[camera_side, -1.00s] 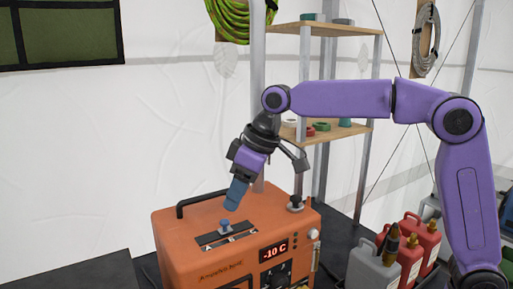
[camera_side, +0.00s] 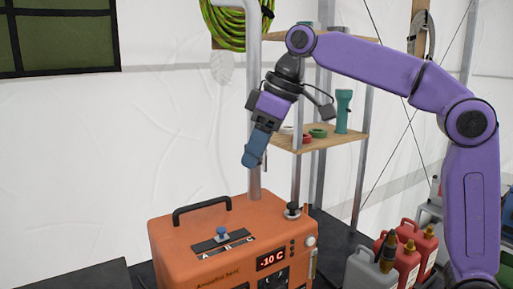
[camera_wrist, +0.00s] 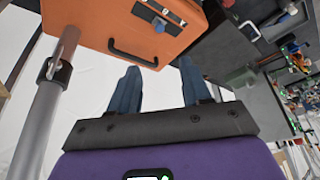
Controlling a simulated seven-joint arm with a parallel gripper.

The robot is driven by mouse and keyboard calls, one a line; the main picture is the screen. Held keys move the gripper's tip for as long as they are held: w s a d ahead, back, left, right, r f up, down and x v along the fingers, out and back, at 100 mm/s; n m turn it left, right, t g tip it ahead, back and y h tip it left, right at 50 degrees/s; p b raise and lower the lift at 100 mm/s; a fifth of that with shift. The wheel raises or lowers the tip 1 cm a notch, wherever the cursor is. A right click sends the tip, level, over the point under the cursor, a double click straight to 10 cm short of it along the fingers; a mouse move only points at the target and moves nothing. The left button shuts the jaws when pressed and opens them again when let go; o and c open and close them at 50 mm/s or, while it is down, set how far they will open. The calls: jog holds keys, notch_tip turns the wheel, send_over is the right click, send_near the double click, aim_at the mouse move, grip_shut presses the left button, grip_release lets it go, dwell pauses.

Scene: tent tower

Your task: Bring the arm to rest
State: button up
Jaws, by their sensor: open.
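My gripper (camera_side: 252,158) hangs in the air above the back of the orange heater box (camera_side: 190,262), its blue fingers pointing down and to the left. It is apart from the box and holds nothing. In the wrist view my gripper (camera_wrist: 157,85) shows two blue fingers spread apart with nothing between them. The box (camera_wrist: 95,22) lies ahead of the fingers there, with its black handle (camera_wrist: 132,54) nearest. In the side view, a blue slider knob (camera_side: 221,233) sits in the slot on top of the box, and the display reads -10 C.
A metal pole (camera_side: 254,100) stands close behind my gripper. Wooden shelves (camera_side: 320,142) hold tape rolls and a teal flashlight (camera_side: 343,111). Red and grey canisters (camera_side: 372,268) stand at the lower right. The space left of my gripper, before the white tent wall (camera_side: 150,130), is clear.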

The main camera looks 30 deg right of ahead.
jog(key=s+d+f+n+g+h, duration=0.1)
jog(key=s+d+f, duration=0.5)
jog(key=s+f, duration=0.2)
jog(key=s+d+f+n+g+h, duration=0.1)
jog(key=s+d+f, duration=0.5)
jog(key=s+f, duration=0.3)
jog(key=s+d+f+n+g, duration=0.1)
jog(key=s+d+f, duration=0.4)
jog(key=s+f, duration=0.3)
jog(key=s, duration=0.4)
jog(key=shift+d+f+n+h, duration=0.2)
jog(key=shift+d+n+h, duration=0.1)
jog(key=shift+d+h, duration=0.1)
jog(key=shift+s, duration=0.1)
dwell(2.2)
